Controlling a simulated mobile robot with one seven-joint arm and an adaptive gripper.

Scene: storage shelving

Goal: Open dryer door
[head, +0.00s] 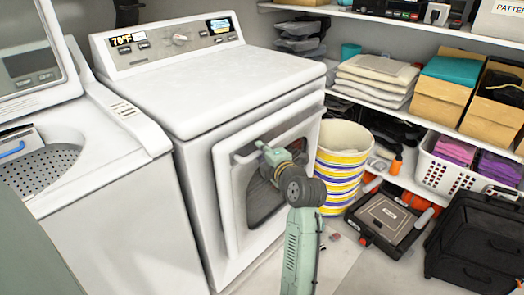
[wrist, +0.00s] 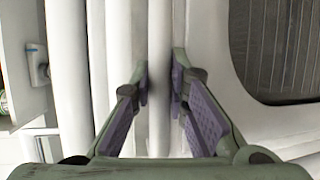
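The white dryer (head: 205,90) stands in the middle of the head view. Its front door (head: 224,195) has a thick white frame and a dark window, and looks flush with the front. My gripper (head: 262,152) is at the upper left part of the door and hides some of it. In the wrist view my gripper (wrist: 160,85) has its two purple-padded fingers close together, one on each side of a narrow white strip beside the door's dark window (wrist: 275,50). I cannot tell whether the pads press on the strip.
A white washer (head: 95,160) with its lid up stands left of the dryer. A striped bin (head: 342,165), a dark case (head: 385,220) and a black bag (head: 475,240) are on the right. Shelves above them hold folded cloths (head: 375,80) and boxes. Some floor (head: 355,265) is clear in front.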

